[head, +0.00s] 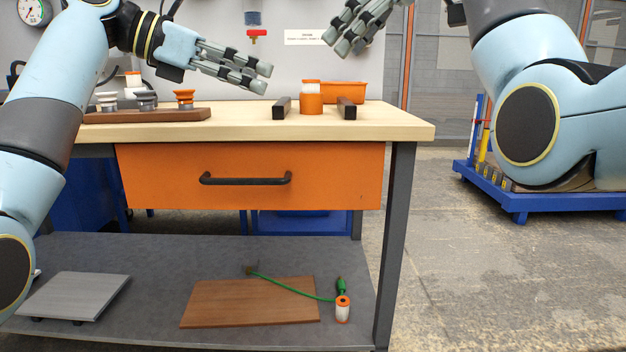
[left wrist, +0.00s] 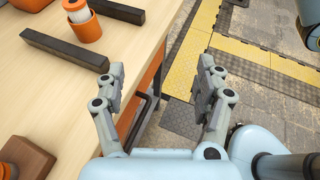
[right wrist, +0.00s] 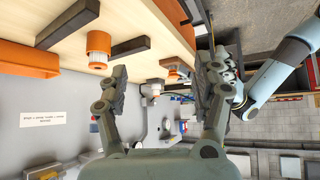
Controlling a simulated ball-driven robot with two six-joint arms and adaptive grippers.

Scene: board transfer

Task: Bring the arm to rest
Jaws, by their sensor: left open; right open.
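My left gripper (head: 262,78) is open and empty. It is held above the workbench near its front edge, left of the two dark bars. In the left wrist view its fingers (left wrist: 160,85) stand apart with nothing between them. My right gripper (head: 335,42) is open and empty, high above the right part of the bench. In the right wrist view its fingers (right wrist: 170,75) are spread with nothing between them. An orange and white jar (head: 311,98) stands between a left dark bar (head: 282,108) and a right dark bar (head: 346,108) on the bench top.
A wooden board (head: 150,115) with several capped pieces lies at the bench's left. An orange bin (head: 345,92) stands behind the jar. The orange drawer (head: 250,175) is shut. A brown board (head: 250,302) and a small canister (head: 342,310) are on the lower shelf.

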